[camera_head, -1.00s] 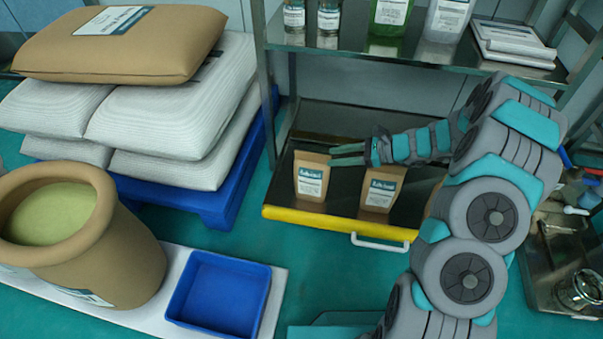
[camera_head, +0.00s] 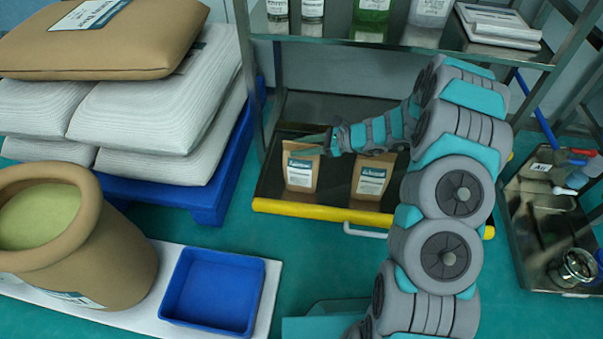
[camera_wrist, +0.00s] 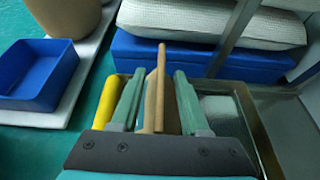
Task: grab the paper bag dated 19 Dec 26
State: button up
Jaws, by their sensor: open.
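Two brown paper bags with white and blue labels stand upright on the lower shelf. The left bag (camera_head: 300,172) and the right bag (camera_head: 371,179) show in the head view. The dates on their labels are too small to read. My gripper (camera_head: 312,143) is at the top of the left bag. In the wrist view my gripper (camera_wrist: 160,78) is open, with one finger on each side of a bag (camera_wrist: 155,95), seen edge-on. It cannot be told whether the fingers touch it.
The shelf has a yellow front bar (camera_head: 320,212) and a rack shelf (camera_head: 400,52) with jars above it. A blue tray (camera_head: 212,290) lies at front left. Stacked sacks (camera_head: 150,110) rest on a blue pallet (camera_head: 160,195). A metal tray (camera_head: 530,235) is at right.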

grip_shut()
dwell(1.4)
